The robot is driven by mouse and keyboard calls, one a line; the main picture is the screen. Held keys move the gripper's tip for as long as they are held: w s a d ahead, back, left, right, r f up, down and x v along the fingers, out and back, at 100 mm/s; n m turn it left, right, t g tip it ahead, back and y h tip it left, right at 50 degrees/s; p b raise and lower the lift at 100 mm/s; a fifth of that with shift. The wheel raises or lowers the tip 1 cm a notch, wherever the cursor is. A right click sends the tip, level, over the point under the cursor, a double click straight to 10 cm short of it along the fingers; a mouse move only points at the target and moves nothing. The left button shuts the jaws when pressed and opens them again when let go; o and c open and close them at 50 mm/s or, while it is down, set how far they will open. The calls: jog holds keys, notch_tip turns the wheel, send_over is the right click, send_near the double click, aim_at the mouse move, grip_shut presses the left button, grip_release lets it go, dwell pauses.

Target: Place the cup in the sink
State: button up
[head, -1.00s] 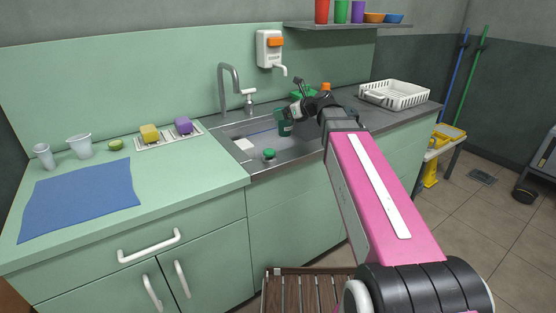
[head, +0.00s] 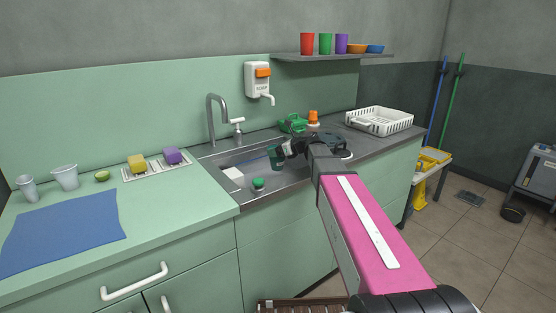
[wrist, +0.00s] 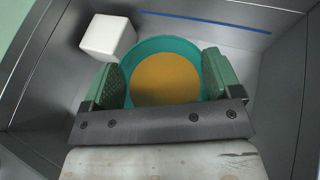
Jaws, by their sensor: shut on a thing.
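My gripper (wrist: 165,88) is shut on a green cup (wrist: 160,46), with one finger on each side of it. In the wrist view the cup is seen from above, and its inside shows orange-brown. In the head view the cup (head: 276,154) is held over the steel sink (head: 238,157), partly hidden by my gripper. I cannot tell whether its bottom touches the sink floor.
The faucet (head: 214,115) rises behind. A green item (head: 293,124) and an orange-topped item (head: 313,118) stand behind right. A white dish rack (head: 379,121) is farther right.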

aim_at(278, 160)
jog(key=shift+w+d+f, duration=0.15)
jog(key=shift+w+f, duration=0.35)
jog(key=shift+w, duration=0.3)
jog(key=shift+f, duration=1.95)
jog(key=shift+f, duration=0.65)
jog(key=o, duration=0.9)
jog(key=shift+s, duration=0.1)
jog(key=shift+r, duration=0.55)
jog(key=v, duration=0.7)
jog(key=shift+d+r, duration=0.15)
jog(key=shift+d, duration=0.05)
